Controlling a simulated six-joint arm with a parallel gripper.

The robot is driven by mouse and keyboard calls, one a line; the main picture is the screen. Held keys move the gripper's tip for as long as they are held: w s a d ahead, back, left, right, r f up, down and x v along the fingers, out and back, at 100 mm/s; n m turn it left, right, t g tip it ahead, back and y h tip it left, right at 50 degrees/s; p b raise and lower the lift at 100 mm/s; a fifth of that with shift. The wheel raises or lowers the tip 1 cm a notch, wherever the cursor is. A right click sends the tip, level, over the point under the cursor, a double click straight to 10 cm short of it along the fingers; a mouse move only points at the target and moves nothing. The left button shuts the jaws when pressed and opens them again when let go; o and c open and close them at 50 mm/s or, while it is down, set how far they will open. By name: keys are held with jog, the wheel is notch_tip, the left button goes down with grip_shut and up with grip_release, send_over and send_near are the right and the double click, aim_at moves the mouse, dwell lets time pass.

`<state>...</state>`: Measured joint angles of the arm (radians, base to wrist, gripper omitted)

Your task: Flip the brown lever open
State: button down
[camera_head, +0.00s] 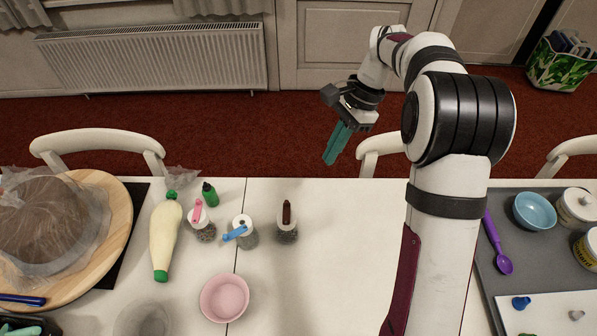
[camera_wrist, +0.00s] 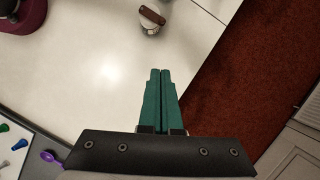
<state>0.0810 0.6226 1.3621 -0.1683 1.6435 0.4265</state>
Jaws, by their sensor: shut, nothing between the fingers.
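The brown lever (camera_head: 287,212) sits on top of a small clear jar (camera_head: 287,233) with dark contents, in the middle of the white table in the head view. In the wrist view the brown lever (camera_wrist: 152,15) lies across the top of the jar (camera_wrist: 149,28), near the upper edge. My gripper (camera_head: 331,160) has teal fingers and is shut and empty. It is beyond the table's far edge in the head view, apart from the jar. In the wrist view the fingertips (camera_wrist: 160,72) are together and point toward the jar.
Jars with a blue lever (camera_head: 235,233) and a pink lever (camera_head: 198,211) stand left of the brown one. A pink bowl (camera_head: 225,298) is in front, and a cream bottle (camera_head: 166,240) lies farther left. A grey tray (camera_head: 490,285) is at right. White chairs line the far edge.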

aim_at(286, 212)
jog(key=s+a+f, duration=0.3)
jog(key=a+f, duration=0.3)
jog(key=f, duration=0.3)
jog(key=shift+s+a+f, duration=0.15)
jog(key=shift+s+a, duration=0.1)
jog(key=shift+a, duration=0.15)
